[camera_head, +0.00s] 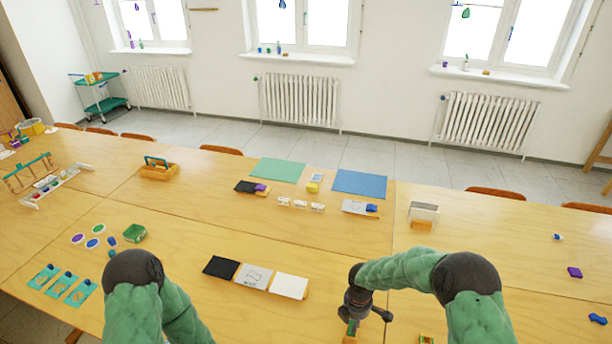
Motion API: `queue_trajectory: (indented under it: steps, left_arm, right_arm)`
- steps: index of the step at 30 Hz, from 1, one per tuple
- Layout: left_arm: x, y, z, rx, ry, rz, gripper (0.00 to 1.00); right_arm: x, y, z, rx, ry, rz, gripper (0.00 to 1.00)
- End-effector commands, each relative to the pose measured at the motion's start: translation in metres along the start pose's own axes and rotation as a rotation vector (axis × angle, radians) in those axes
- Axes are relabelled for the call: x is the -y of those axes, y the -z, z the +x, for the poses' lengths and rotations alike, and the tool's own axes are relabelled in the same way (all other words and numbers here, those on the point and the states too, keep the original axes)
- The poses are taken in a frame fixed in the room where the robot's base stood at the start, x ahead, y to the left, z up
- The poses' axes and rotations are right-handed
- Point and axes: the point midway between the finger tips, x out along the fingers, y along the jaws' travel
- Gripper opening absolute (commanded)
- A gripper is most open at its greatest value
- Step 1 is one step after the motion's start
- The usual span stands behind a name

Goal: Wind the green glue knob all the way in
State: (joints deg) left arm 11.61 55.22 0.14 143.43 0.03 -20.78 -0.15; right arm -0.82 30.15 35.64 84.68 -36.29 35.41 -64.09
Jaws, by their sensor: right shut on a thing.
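My right gripper (352,316) points down near the front edge of the table, right of centre. It is shut on a small green thing (351,328), which I take to be the green glue knob. The gripper hides most of it, and I cannot tell how far in it is wound. Just below it the picture ends. My left arm comes in at the bottom left and leaves through the bottom edge, so its gripper is out of view.
A black, a drawn-on and a white card (290,286) lie left of the right gripper. A small green and orange item (426,340) lies to its right at the bottom edge. Farther back are a green sheet (278,170) and a blue sheet (360,183). The table right of my right arm is mostly clear.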

Motion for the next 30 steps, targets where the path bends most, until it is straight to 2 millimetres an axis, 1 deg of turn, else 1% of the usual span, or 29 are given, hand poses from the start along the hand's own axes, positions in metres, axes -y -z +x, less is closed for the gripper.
queue_trajectory:
  steps: [30]
  left_arm:
    - [-0.009,-0.001,-0.026,0.000,0.000,0.000,1.00]
  right_arm:
    - [0.000,0.000,-0.001,0.000,0.001,-0.384,0.12]
